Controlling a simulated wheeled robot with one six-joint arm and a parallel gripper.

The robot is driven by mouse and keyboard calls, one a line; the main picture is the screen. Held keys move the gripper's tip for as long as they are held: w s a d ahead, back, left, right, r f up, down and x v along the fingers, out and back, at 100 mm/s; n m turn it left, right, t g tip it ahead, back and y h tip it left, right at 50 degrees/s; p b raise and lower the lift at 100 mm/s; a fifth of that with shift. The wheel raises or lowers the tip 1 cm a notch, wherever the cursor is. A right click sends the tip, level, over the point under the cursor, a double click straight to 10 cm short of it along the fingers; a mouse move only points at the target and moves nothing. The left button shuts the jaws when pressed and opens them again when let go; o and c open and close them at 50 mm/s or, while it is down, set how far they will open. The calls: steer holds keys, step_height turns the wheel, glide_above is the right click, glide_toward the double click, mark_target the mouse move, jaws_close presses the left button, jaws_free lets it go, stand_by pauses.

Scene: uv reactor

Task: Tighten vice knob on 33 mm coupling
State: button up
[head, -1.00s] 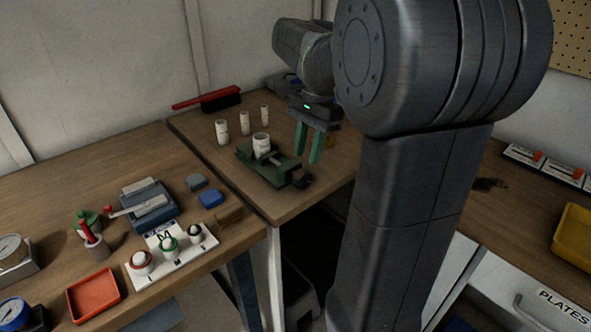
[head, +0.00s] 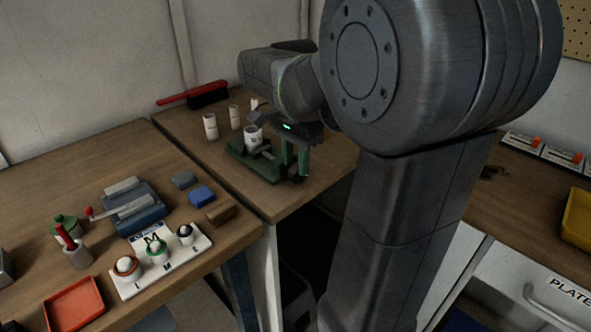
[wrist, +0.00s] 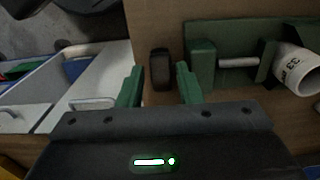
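The green vice (head: 240,150) sits on the far wooden bench and also shows in the wrist view (wrist: 203,65). The white coupling (head: 253,138), printed 33 in the wrist view (wrist: 297,76), stands in its jaws. A pale screw (wrist: 238,63) runs from the jaw toward the dark vice knob (wrist: 160,68). My gripper (head: 296,165) is low at the knob end of the vice. In the wrist view its two green fingers (wrist: 159,74) are open, one on each side of the knob, with visible gaps. The knob is mostly hidden behind the fingers in the head view.
Several white couplings (head: 211,127) stand behind the vice, near a red-handled brush (head: 208,94). The near bench holds a blue-grey block device (head: 134,208), a white stand with knobs (head: 160,262) and a red tray (head: 75,305). The bench edge is close to the knob.

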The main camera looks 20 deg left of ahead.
steer(key=shift+f, duration=1.05)
jaws_close()
steer(key=shift+r+p, duration=0.2)
steer(key=shift+p, duration=0.25)
